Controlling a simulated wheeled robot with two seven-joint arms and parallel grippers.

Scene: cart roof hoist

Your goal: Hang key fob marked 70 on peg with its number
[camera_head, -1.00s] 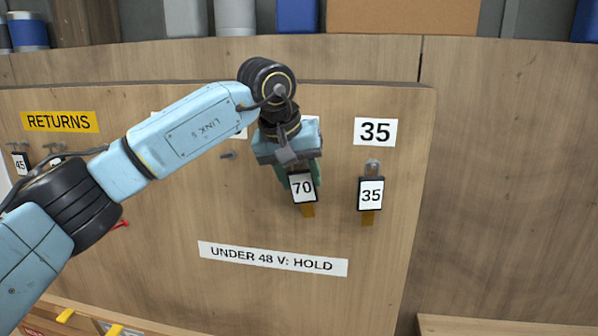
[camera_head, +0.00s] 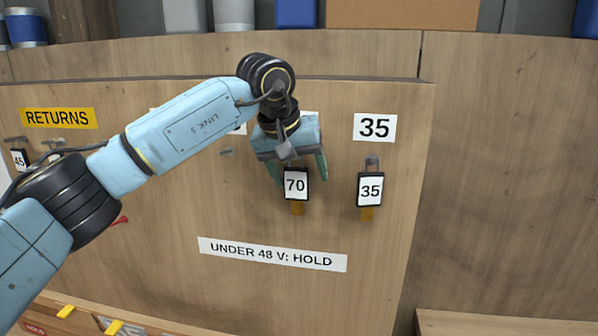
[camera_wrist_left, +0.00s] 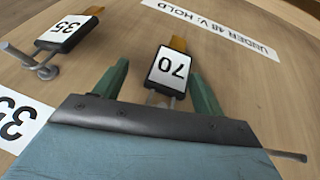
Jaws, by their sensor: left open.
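The key fob marked 70 (camera_head: 296,185) is black with a white label and a yellow-brown tab below. It hangs nearly upright against the wooden board, apparently on a peg that my gripper mostly hides in the head view. In the left wrist view, the 70 fob (camera_wrist_left: 170,69) is between and beyond the green fingers, with metal peg parts at its top. My left gripper (camera_head: 298,172) is open around the fob's top, fingers apart on either side. The number label above that peg is almost wholly hidden by my wrist. My right gripper is not in view.
The fob marked 35 (camera_head: 370,189) hangs to the right under its 35 label (camera_head: 375,127). An empty-looking peg (camera_head: 227,152) is left of my gripper. The RETURNS sign (camera_head: 57,117) and a fob marked 45 (camera_head: 19,160) are at far left.

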